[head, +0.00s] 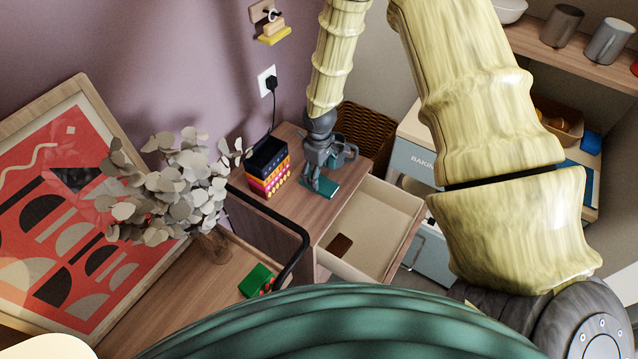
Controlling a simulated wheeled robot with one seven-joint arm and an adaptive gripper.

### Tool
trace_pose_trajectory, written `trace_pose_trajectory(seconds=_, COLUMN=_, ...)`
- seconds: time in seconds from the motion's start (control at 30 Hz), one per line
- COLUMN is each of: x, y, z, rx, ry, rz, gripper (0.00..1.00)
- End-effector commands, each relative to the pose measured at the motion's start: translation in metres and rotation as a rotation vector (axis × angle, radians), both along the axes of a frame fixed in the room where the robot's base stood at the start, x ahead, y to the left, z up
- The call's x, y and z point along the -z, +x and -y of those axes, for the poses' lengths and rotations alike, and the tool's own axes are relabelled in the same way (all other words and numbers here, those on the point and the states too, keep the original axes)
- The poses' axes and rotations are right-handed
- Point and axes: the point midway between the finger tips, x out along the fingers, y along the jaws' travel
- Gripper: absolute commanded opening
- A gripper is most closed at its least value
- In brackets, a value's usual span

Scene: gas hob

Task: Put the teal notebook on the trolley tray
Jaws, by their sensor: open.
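The teal notebook (326,188) lies on the wooden cabinet top (296,214), right of a small stack of coloured boxes. My gripper (317,181) points down over it with its jaws open. The fingers cover part of the notebook, and I cannot tell whether they touch it. A wooden surface with a black rail (303,243), at the lower left, looks like the trolley tray. A green item (256,280) and a vase of grey leaves (190,185) stand on its side of the picture.
The stacked boxes (268,168) stand close left of my gripper. An open drawer (372,228) holding a brown item (340,246) juts out below the cabinet top. A wicker basket (368,137) is behind. A framed picture (75,215) leans at left.

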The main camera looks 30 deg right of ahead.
Motion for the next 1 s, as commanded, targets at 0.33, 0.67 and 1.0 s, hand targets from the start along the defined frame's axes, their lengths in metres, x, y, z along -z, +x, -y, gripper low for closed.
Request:
trace_pose_trajectory(seconds=0.33, x=0.030, y=0.005, z=0.001, rx=-0.002, ry=0.000, rz=-0.002, gripper=0.77)
trace_pose_trajectory(seconds=0.67, x=0.048, y=0.005, z=0.001, rx=-0.002, ry=0.000, rz=0.000, gripper=0.77)
trace_pose_trajectory(seconds=1.0, x=0.048, y=0.005, z=0.001, rx=-0.002, ry=0.000, rz=0.000, gripper=0.53)
